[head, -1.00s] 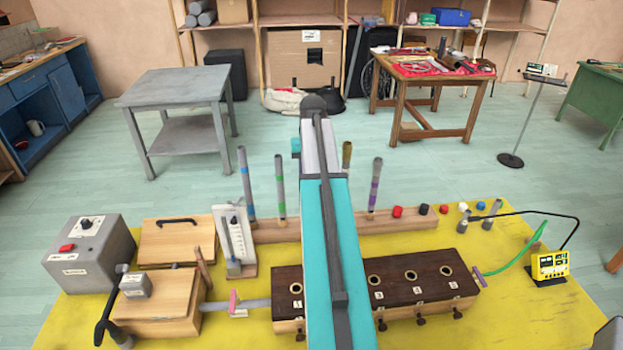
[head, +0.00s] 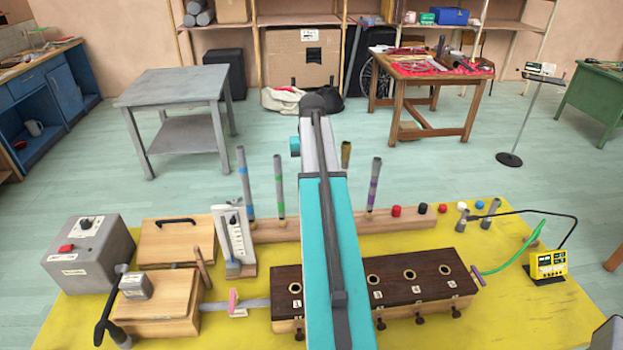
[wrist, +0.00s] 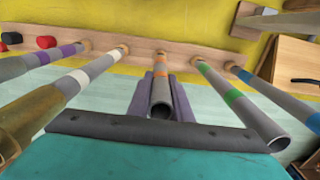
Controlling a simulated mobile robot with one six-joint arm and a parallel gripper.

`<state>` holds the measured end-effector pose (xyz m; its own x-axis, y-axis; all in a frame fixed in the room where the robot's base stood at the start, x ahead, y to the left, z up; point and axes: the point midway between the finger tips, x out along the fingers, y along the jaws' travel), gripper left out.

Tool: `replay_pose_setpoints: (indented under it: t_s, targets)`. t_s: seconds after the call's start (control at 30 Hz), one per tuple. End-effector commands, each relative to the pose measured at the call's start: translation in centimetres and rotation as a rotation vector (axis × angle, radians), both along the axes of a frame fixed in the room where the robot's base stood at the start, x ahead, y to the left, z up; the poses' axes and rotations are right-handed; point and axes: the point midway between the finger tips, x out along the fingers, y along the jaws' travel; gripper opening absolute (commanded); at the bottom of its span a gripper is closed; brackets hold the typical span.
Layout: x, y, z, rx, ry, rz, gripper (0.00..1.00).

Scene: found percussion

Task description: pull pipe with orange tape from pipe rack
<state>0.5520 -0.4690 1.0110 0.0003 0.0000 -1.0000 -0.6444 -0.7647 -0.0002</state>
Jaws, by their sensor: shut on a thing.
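The pipe with orange tape (wrist: 161,92) is a grey open-ended tube in the middle of the wrist view, its orange band near its far end. My gripper (wrist: 162,80) is shut on it, one dark finger on each side. The pipe's far end meets the wooden pipe rack (wrist: 210,57), seemingly still in its hole. The rack also shows in the head view (head: 410,218), where my arm hides the orange-taped pipe and my gripper.
Close by stand pipes with green (wrist: 233,98), blue (wrist: 262,85), white (wrist: 75,85) and purple tape (wrist: 45,60). A dark-topped wooden box with holes (head: 415,280) lies in front of the rack on the yellow table (head: 510,310).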

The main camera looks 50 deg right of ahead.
Motion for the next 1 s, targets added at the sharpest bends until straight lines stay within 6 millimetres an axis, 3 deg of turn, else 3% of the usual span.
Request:
replay_pose_setpoints:
  t_s: [1.0]
  targets:
    - [0.1, 0.1, 2.1, 0.0, 0.0, 0.001, 0.0]
